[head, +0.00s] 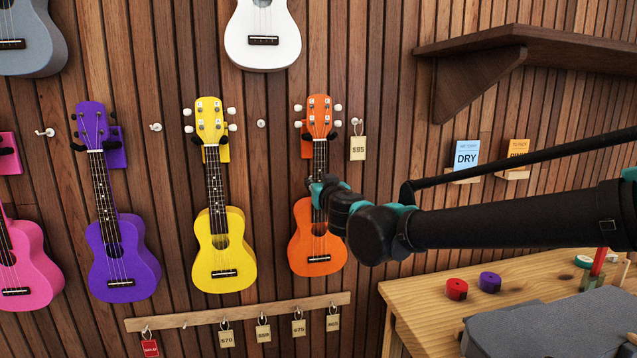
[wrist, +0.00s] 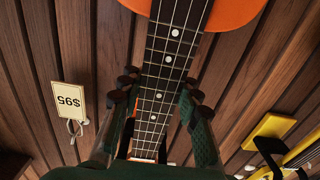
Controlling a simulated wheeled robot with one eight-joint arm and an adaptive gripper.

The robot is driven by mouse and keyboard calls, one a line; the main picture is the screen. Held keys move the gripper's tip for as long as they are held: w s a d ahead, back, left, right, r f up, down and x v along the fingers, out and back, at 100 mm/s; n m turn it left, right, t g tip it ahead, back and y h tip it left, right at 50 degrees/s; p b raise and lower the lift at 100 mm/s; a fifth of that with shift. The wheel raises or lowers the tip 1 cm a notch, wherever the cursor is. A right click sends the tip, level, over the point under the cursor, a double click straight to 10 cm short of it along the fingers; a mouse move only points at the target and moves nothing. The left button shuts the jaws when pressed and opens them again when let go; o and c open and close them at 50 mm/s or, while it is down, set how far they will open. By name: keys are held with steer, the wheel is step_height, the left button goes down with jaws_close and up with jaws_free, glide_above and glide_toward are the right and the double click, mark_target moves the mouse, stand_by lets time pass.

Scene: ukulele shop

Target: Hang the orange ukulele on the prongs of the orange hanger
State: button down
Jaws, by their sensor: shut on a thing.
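The orange ukulele (head: 304,245) is upright against the slatted wall in the head view, body down and headstock up. Its body and fretted neck also show in the wrist view (wrist: 233,14). My gripper (head: 318,190) is shut on its neck, below the headstock; in the wrist view the fingers (wrist: 160,95) lie on both sides of the neck. The orange hanger (head: 306,138) is mostly hidden behind the headstock; its dark prong tips show on either side of the upper neck. I cannot tell whether the headstock rests on them.
A yellow ukulele (head: 205,255) hangs to the left, then a purple one (head: 105,262). A white one (head: 262,50) is above. A $95 price tag (head: 358,149) hangs close right of the headstock. A workbench (head: 410,310) and a wall shelf (head: 560,45) are at right.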

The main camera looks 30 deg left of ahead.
steer(key=shift+s+d, duration=0.45)
steer(key=shift+s, duration=0.1)
stand_by(0.4)
steer(key=c, duration=1)
jaws_free()
steer(key=shift+v, duration=1)
steer(key=shift+s+d, duration=0.1)
steer(key=shift+v, duration=1.1)
